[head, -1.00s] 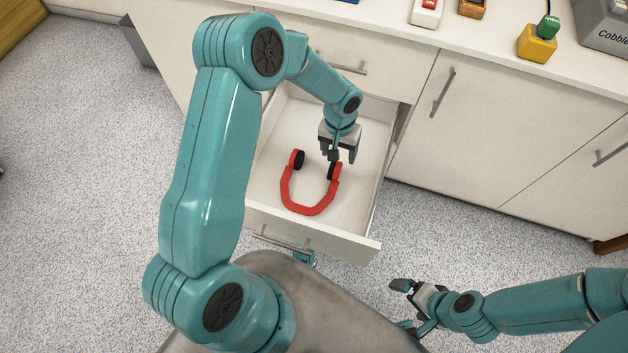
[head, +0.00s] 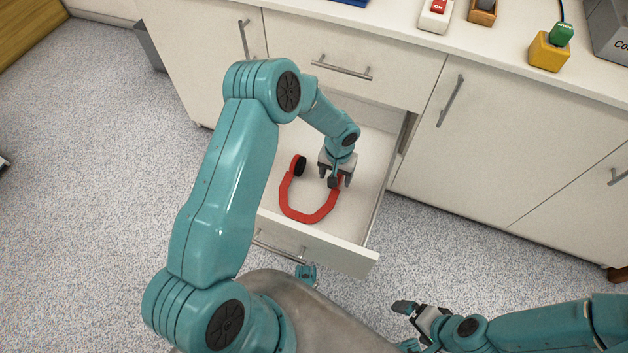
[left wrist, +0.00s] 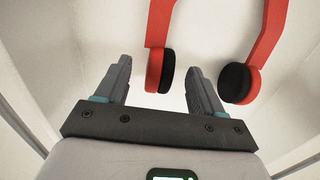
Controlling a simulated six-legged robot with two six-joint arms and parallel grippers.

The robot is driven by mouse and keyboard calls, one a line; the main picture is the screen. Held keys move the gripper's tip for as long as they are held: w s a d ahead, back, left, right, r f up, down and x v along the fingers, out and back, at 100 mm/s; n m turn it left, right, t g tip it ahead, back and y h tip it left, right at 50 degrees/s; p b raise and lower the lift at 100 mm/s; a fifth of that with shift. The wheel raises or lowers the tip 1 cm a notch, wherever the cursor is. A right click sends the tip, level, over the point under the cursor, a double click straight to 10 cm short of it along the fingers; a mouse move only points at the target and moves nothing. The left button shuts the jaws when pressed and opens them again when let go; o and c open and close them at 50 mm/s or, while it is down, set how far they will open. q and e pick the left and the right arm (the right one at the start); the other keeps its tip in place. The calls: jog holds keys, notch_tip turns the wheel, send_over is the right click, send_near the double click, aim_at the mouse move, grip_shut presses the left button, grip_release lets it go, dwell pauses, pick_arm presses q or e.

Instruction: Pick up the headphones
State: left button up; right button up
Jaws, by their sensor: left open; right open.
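The red headphones (head: 308,218) with black ear pads lie in the open white drawer, band toward the drawer front. My left gripper (head: 335,182) is open over their right-hand end and hides that ear cup in the head view; the other ear cup (head: 299,166) is clear. In the left wrist view, one cup of the headphones (left wrist: 158,73) appears between the open fingers of my left gripper (left wrist: 160,72), and the other is right of them. I cannot tell whether the fingers touch it. My right gripper (head: 408,326) is open and empty, low outside the drawer.
The open drawer (head: 325,246) has raised walls around the headphones. Closed cabinet doors (head: 480,130) stand to its right. The counter (head: 395,20) above holds a red-and-white switch (head: 436,14), a yellow block (head: 549,50) and a grey box (head: 612,30).

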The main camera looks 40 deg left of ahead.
pick_arm(q)
jog(key=f+b, duration=0.1)
jog(key=f, duration=0.4)
jog(key=shift+s+f+b, duration=0.15)
jog(key=shift+s+b, duration=0.05)
jog(key=shift+b, duration=0.2)
jog(key=c, duration=1.2)
